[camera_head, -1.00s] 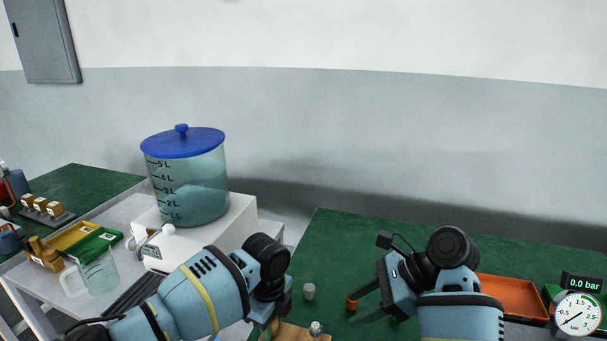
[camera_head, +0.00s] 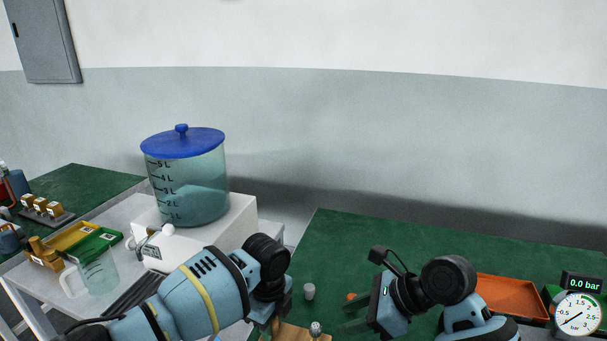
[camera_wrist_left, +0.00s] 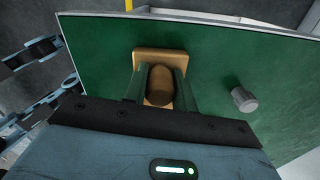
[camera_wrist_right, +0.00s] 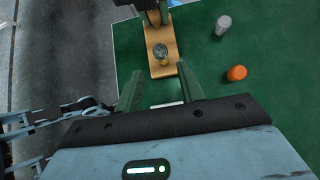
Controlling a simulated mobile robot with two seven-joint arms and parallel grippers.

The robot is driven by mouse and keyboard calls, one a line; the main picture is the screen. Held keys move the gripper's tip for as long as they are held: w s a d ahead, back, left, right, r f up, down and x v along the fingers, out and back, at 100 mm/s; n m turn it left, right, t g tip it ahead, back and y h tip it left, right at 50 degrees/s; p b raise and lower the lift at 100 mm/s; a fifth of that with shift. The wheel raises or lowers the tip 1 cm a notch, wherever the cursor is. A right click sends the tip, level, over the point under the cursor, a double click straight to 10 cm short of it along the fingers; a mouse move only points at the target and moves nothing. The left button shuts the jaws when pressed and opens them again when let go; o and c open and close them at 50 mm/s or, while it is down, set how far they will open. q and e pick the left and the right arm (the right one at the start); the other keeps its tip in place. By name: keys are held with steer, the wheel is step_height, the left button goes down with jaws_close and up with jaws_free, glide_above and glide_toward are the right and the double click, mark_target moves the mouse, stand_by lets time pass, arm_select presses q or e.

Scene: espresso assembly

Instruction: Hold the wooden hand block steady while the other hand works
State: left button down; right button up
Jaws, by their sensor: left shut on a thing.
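The wooden hand block (camera_head: 295,334) is at the front edge of the green table, mostly cut off in the head view. A small metallic round piece (camera_wrist_right: 160,51) sits on it in the right wrist view. My left gripper (camera_wrist_left: 160,84) is shut on the block's upright rounded wooden grip (camera_wrist_left: 160,88); the block's flat base (camera_wrist_left: 150,55) shows behind it. My right gripper (camera_wrist_right: 160,88) is open, with its fingers apart over the near end of the block and nothing seen held between them.
A grey cylinder (camera_head: 309,291) and an orange cylinder (camera_head: 351,296) stand on the green table (camera_head: 400,240). An orange tray (camera_head: 510,297) lies at the right. A blue-lidded water tank (camera_head: 185,180) stands on a white box (camera_head: 240,215) at the left.

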mark_target(320, 329)
steer(key=shift+x, duration=5)
steer(key=c, duration=0.7)
steer(key=shift+m+t+h, duration=0.9)
steer(key=shift+m+t, duration=0.7)
steer(key=shift+m, duration=0.6)
steer(key=shift+c, duration=0.2)
steer(key=o, duration=0.9)
